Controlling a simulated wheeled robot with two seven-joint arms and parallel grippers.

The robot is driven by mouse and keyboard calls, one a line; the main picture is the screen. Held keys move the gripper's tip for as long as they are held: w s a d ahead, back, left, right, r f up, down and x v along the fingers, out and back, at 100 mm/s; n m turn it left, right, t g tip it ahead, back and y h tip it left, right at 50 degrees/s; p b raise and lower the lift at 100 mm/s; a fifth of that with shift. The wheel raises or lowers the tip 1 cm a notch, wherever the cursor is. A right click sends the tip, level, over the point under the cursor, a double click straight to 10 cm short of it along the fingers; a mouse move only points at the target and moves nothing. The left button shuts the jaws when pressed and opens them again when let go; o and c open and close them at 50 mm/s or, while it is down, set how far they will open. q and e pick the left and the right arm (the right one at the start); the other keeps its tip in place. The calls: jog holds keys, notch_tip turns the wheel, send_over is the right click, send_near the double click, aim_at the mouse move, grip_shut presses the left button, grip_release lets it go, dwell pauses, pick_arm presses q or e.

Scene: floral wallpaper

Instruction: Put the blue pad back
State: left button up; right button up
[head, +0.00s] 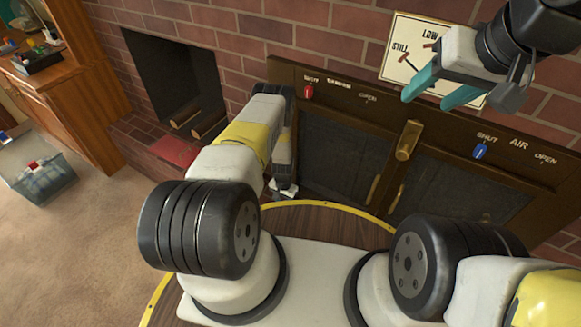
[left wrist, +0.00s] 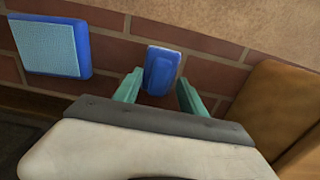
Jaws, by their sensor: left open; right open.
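In the left wrist view a flat blue pad (left wrist: 45,47) with a lighter, textured face is at the upper left, against brick. A smaller plain blue block (left wrist: 161,66) is in the middle, beyond the fingers. I cannot tell whether it belongs to the pad. My left gripper (left wrist: 159,77) is open, with its teal fingers to either side of the small block in the picture; contact cannot be told. In the head view its fingers are hidden by my arm. My right gripper (head: 426,100) is open and empty, in front of the wall sign (head: 402,45).
A dark panel (head: 345,117) with doors, a red lever (head: 307,92), a blue lever (head: 480,151) and a brass handle (head: 408,139) stands ahead. At left are a fireplace opening (head: 180,80), a wooden cabinet (head: 75,95) and a plastic bin (head: 45,182). Carpet (head: 85,255) at lower left is clear.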

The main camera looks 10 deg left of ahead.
pick_arm(q)
notch_tip(320, 180, up, 10)
dwell(0.3)
dwell(0.3)
